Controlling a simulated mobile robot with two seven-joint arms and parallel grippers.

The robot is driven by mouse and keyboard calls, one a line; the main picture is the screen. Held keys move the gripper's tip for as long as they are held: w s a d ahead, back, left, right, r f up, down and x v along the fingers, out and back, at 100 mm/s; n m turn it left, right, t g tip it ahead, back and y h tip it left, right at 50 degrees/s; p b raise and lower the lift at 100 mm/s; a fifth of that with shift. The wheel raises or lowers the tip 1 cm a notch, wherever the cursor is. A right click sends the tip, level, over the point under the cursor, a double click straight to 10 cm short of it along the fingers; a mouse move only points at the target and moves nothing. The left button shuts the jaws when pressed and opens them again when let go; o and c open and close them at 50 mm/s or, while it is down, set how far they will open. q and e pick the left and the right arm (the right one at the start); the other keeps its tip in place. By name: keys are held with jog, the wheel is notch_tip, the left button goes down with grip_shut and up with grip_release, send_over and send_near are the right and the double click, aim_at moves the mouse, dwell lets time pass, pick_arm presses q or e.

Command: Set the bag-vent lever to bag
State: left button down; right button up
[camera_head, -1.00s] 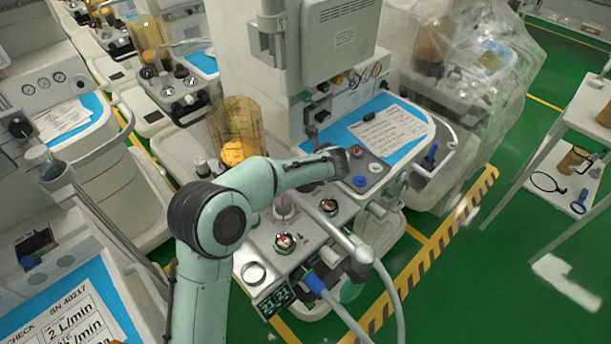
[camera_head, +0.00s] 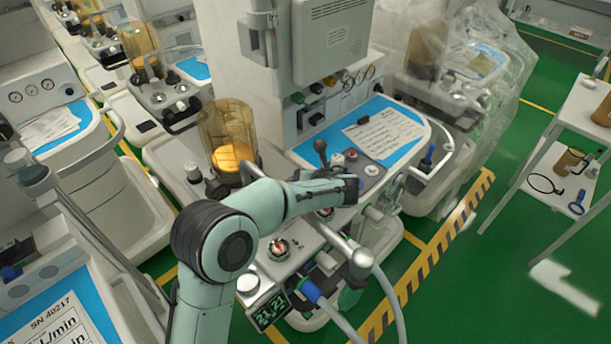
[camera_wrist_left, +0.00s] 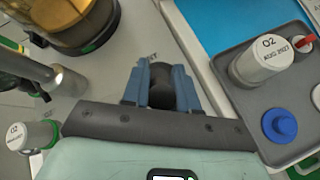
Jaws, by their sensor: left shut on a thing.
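In the left wrist view, the two blue fingers of my left gripper (camera_wrist_left: 160,84) are closed on a dark rounded knob (camera_wrist_left: 161,94), which appears to be the bag-vent lever's. My right gripper is not in view.
An amber bellows canister (camera_head: 228,135) stands left of my wrist. An O2 knob (camera_wrist_left: 265,58) and a blue knob (camera_wrist_left: 280,125) sit on a grey panel at right in the wrist view. A bar and hoses lie in front of the wrist.

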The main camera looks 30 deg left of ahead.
pick_arm(q)
jog(key=c, duration=0.9)
grip_release()
jog(key=shift+d, duration=0.1)
jog(key=p+v, duration=0.1)
jog(key=v, duration=1.2)
jog(key=shift+s+d, duration=0.1)
jog(key=shift+s, duration=0.05)
